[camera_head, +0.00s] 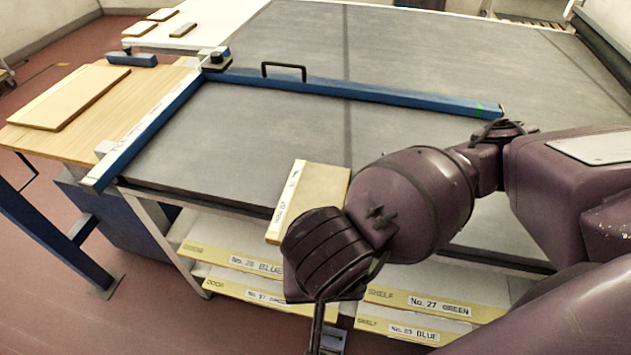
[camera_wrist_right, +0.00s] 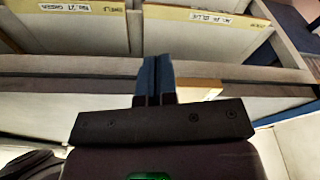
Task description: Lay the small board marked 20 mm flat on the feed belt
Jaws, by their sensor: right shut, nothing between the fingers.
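A small tan board (camera_head: 323,192) with a white label strip along its left edge lies at the front edge of the grey feed belt (camera_head: 240,130). Its near end seems to reach past that edge; the label is too small to read. My right wrist hides its lower right part, so I cannot tell whether it lies fully flat. My right gripper (camera_head: 318,330) points down in front of the belt, below the board, largely hidden by its wrist. In the right wrist view its blue fingers (camera_wrist_right: 155,78) are together and empty. My left gripper is not in view.
A blue fence (camera_head: 385,94) with a black handle borders the belt. A wooden side table (camera_head: 120,100) at left holds a larger board (camera_head: 68,97). Labelled panels (camera_head: 255,262) lie on shelves under the belt, close to my right gripper. The belt left of the board is clear.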

